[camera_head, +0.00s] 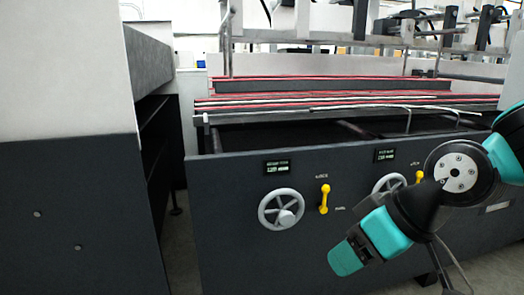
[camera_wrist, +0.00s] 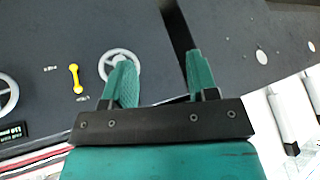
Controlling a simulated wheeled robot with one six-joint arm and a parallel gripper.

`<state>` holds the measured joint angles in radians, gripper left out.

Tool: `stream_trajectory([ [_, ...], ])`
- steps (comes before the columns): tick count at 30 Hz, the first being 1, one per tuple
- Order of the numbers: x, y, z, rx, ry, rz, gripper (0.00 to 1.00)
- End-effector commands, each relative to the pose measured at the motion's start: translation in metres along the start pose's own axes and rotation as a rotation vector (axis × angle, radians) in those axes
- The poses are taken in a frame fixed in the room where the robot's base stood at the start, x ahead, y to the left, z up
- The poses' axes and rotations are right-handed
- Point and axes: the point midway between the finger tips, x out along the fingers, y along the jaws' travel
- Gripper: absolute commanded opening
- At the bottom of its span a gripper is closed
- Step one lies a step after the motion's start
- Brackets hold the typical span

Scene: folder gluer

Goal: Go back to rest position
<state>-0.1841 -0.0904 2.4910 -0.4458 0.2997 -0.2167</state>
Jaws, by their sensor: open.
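My gripper (camera_head: 347,258) hangs in front of the machine's dark front panel, at the lower right of the head view, below the level of the handwheels. In the wrist view its two teal fingers (camera_wrist: 160,68) stand apart with nothing between them. My arm comes in from the right edge of the head view and bends down to the gripper. The left grey handwheel (camera_head: 282,209) and its yellow lever (camera_head: 324,199) stand left of the gripper. In the wrist view, turned over, one finger partly covers this handwheel (camera_wrist: 122,60), without visible grip on it.
The right handwheel (camera_head: 390,187) and its yellow lever (camera_head: 419,177) are partly hidden behind my arm. Small displays (camera_head: 277,167) sit above the wheels. Red belts (camera_head: 330,100) run across the machine top. A tall dark-and-white cabinet (camera_head: 70,210) stands at left, with a gap beside the panel.

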Motion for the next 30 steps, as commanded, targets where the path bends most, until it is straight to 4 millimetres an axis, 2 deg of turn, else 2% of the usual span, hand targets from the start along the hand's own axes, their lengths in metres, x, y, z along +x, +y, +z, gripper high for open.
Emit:
stream_trajectory([
  [1, -0.010, -0.015, 0.014, 0.008, -0.054, -0.020, 0.53],
  [3, -0.022, -0.033, 0.035, 0.028, -0.141, -0.042, 0.53],
  [7, -0.046, -0.059, 0.074, 0.058, -0.297, -0.058, 0.53],
  [8, -0.054, -0.063, 0.079, 0.065, -0.326, -0.058, 0.53],
  [9, -0.069, -0.065, 0.066, 0.068, -0.320, -0.058, 0.53],
  [17, -0.125, -0.079, 0.030, 0.067, -0.318, -0.058, 0.53],
  [24, -0.199, -0.098, -0.015, 0.067, -0.317, -0.058, 0.53],
  [27, -0.221, -0.104, -0.028, 0.067, -0.317, -0.059, 0.53],
  [30, -0.236, -0.107, -0.037, 0.067, -0.317, -0.059, 0.53],
])
